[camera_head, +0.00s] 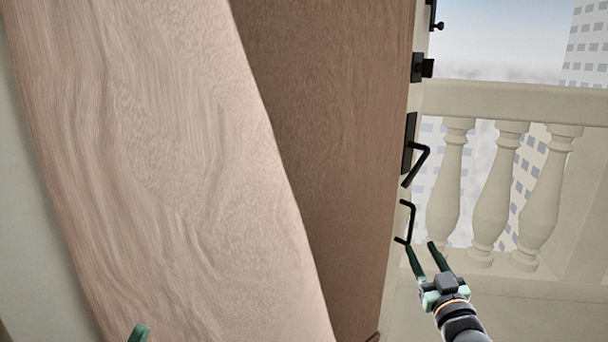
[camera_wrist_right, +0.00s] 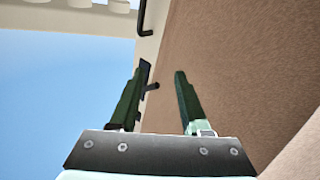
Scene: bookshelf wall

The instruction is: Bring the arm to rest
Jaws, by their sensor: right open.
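My right gripper (camera_head: 421,247) is open and empty at the lower right of the head view. Its two green fingers point up and left, with the tips just below a black bar handle (camera_head: 414,222); I cannot tell whether they touch it. In the right wrist view the same gripper (camera_wrist_right: 159,74) has its fingers spread, with nothing held between them. Of my left gripper, only a green tip (camera_head: 138,333) shows at the bottom left of the head view. The rest of it is out of the frame.
A large light wooden panel (camera_head: 165,170) fills the left, with a darker wooden panel (camera_head: 335,130) beside it. A black lever handle (camera_head: 416,160) and a black latch (camera_head: 421,67) are at the dark panel's right edge. A stone balustrade (camera_head: 520,104) stands beyond.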

